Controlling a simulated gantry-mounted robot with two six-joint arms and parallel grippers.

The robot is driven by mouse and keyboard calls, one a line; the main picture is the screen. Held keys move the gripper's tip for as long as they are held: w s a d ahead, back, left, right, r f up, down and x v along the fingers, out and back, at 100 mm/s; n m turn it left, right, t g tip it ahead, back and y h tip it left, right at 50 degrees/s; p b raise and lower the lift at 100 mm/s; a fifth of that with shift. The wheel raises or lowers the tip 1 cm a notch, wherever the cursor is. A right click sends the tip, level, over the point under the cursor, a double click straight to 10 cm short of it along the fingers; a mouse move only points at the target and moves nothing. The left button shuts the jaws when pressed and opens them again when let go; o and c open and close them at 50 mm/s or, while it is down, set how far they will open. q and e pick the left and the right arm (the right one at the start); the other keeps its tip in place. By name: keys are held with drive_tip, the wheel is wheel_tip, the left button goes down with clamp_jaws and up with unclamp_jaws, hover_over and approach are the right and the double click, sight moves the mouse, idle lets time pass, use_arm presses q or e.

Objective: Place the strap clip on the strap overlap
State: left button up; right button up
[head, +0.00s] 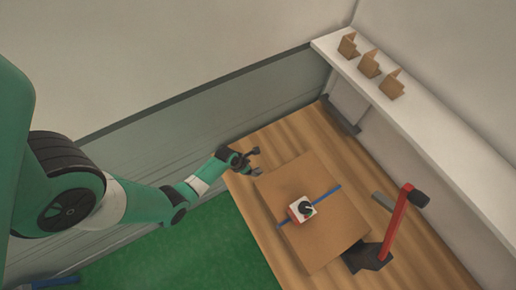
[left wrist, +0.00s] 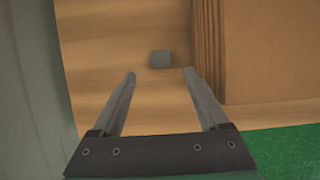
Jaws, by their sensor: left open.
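A small grey block (left wrist: 160,59), which looks like the strap clip, lies on the wooden table in the left wrist view. My left gripper (left wrist: 160,75) is open above the table, with the block ahead of and between its fingertips, apart from them. In the head view my left gripper (head: 256,161) is at the table's far left corner, beside the brown cardboard stack (head: 300,238). A blue strap (head: 328,193) crosses the stack's top; the overlap itself cannot be made out. I cannot make out the block in the head view. My right gripper is not in view.
A white and red device with a black knob (head: 302,208) sits on the strap. A red-armed tool with a black base (head: 395,228) stands at the table's right. A white shelf (head: 435,140) holds brown folded pieces (head: 370,64). Green floor (head: 190,245) lies left of the table.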

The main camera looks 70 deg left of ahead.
sight(259, 171)
use_arm(q)
drive_tip(key=b+x, duration=0.1)
drive_tip(key=x, duration=0.1)
drive_tip(key=shift+w+f, duration=0.1)
drive_tip(key=shift+f, duration=0.3)
drive_tip(key=shift+r, duration=0.1)
drive_tip(key=b+x, duration=0.5)
drive_tip(key=shift+w, duration=0.15)
clamp_jaws()
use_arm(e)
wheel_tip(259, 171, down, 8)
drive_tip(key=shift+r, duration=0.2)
